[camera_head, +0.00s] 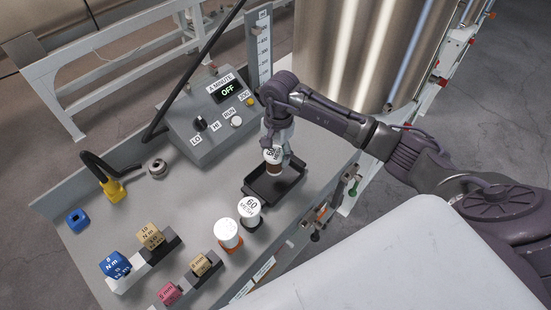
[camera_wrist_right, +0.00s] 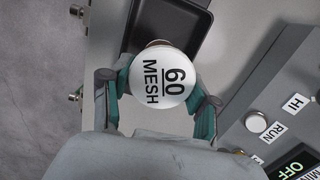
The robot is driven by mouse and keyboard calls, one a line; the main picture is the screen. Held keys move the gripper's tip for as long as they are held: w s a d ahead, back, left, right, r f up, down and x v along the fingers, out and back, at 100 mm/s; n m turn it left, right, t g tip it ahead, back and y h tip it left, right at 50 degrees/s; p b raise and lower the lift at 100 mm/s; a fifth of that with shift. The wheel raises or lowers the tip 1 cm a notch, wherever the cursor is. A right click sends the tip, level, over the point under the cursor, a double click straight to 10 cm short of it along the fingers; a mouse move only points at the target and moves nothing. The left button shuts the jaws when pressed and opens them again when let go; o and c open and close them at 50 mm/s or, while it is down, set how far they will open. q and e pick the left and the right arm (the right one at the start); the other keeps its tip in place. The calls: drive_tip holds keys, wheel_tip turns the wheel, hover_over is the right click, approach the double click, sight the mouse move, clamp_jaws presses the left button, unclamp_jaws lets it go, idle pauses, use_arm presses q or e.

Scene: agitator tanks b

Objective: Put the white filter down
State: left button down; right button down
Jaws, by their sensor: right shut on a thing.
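My right gripper (camera_head: 276,150) is shut on a white-topped filter (camera_head: 273,157) with a brown lower part. In the right wrist view the filter's round white cap (camera_wrist_right: 163,77) reads "60 MESH" and sits between the two fingers of the gripper (camera_wrist_right: 158,100). The filter is upright over the black tray (camera_head: 258,193). Its lower end is within the tray's outline, and I cannot tell whether it touches the tray floor. The tray also shows in the wrist view (camera_wrist_right: 190,18). My left gripper is not in view.
Two other white-capped filters, one with a dark base (camera_head: 250,208) and one with an orange base (camera_head: 228,233), stand in front of the tray. A control box (camera_head: 205,130) reading "OFF" stands behind. Labelled cubes (camera_head: 115,264) are at the left front. A steel tank (camera_head: 360,50) rises behind my arm.

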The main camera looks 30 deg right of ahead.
wheel_tip(320, 180, down, 3)
drive_tip(key=shift+f+p, duration=0.1)
drive_tip(key=shift+p, duration=0.65)
drive_tip(key=shift+f, duration=0.4)
drive_tip(key=shift+f, duration=0.1)
drive_tip(key=shift+c, duration=1.4)
unclamp_jaws()
